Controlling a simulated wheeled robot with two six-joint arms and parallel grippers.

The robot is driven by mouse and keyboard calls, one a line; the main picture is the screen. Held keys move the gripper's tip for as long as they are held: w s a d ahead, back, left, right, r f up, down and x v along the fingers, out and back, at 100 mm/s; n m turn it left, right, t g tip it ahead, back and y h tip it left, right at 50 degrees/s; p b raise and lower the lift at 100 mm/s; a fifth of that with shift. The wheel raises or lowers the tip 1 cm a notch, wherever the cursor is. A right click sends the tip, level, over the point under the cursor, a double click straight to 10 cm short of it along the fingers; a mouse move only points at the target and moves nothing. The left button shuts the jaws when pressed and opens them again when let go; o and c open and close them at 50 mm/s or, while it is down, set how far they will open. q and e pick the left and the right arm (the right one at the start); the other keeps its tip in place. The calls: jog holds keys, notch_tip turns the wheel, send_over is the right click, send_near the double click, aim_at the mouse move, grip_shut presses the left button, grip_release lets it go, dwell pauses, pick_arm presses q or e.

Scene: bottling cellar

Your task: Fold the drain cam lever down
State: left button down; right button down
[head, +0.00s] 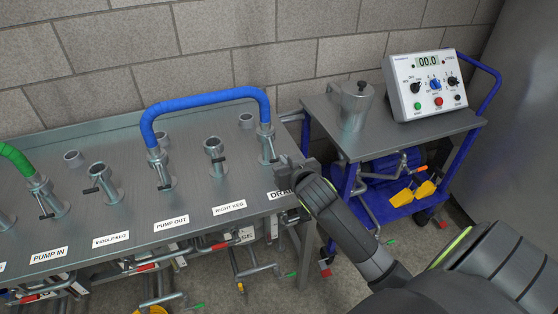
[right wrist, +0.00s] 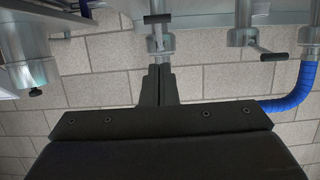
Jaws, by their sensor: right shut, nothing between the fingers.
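The drain coupling (head: 265,130) is the rightmost grey fitting on the metal bench, behind the partly covered "DRAIN" label (head: 280,195). One end of the blue hose (head: 205,98) sits on it. Its cam lever (head: 269,149) slopes along the front of the fitting; the exact angle is hard to tell. My right gripper (head: 286,163) is shut and empty, just right of the lever. In the upside-down right wrist view, the shut fingers (right wrist: 157,70) overlap the coupling, and the lever's dark handle (right wrist: 160,18) shows beyond them. I cannot tell whether they touch. My left gripper is out of view.
Left of the drain stands the uncapped right keg fitting (head: 214,150) with its own lever. The blue hose arches to the pump out fitting (head: 160,170). A blue trolley (head: 345,148) with a control box (head: 428,84) and a steel vessel (head: 352,105) stands close on the right.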

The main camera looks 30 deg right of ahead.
aim_at(275, 157)
jog(key=shift+w+d+f, duration=0.2)
jog(key=shift+w+f, duration=0.55)
jog(key=shift+w, duration=0.15)
jog(key=shift+w+d+f, duration=0.25)
jog(key=shift+w+f, duration=0.55)
jog(key=shift+w, duration=0.05)
jog(key=shift+w+d+f, duration=0.2)
jog(key=shift+w+f, duration=0.55)
jog(key=shift+w, duration=0.15)
